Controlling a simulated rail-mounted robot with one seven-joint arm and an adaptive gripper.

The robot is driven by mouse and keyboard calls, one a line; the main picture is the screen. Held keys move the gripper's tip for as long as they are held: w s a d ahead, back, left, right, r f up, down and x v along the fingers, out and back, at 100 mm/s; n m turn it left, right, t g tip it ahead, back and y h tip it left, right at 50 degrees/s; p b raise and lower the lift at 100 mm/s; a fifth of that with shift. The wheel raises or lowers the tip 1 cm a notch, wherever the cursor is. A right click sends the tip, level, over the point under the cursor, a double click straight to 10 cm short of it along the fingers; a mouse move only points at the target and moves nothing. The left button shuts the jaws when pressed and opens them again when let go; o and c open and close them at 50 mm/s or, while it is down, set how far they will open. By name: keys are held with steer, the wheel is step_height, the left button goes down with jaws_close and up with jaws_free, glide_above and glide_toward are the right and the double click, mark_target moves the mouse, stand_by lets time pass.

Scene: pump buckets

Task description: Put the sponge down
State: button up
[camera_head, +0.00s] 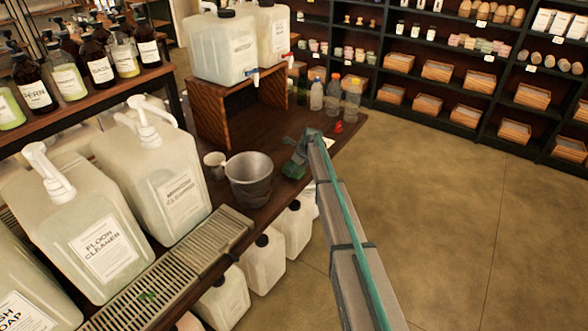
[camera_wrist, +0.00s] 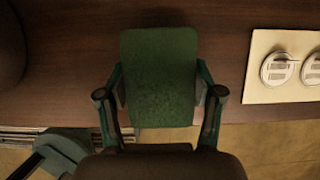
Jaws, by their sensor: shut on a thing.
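A green sponge (camera_wrist: 160,70) sits between the two fingers of my gripper (camera_wrist: 161,92) in the wrist view, with a finger against each side. My gripper is shut on it. In the head view the sponge (camera_head: 292,170) shows as a small dark green patch under my gripper (camera_head: 298,160), just right of the grey bucket (camera_head: 250,178). It is low over the dark wooden counter (camera_head: 236,228). I cannot tell whether its underside touches the wood.
A small cup (camera_head: 215,165) stands left of the bucket. Clear bottles (camera_head: 333,95) and a small red item (camera_head: 338,127) are behind my gripper. A pale plate with round fittings (camera_wrist: 285,66) lies at right in the wrist view. Large jugs (camera_head: 165,185) line the counter's left.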

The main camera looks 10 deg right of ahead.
steer(key=o, duration=1)
steer(key=shift+f, duration=0.1)
steer(key=b+v, duration=0.3)
steer(key=v, duration=0.9)
steer(key=shift+a, duration=0.1)
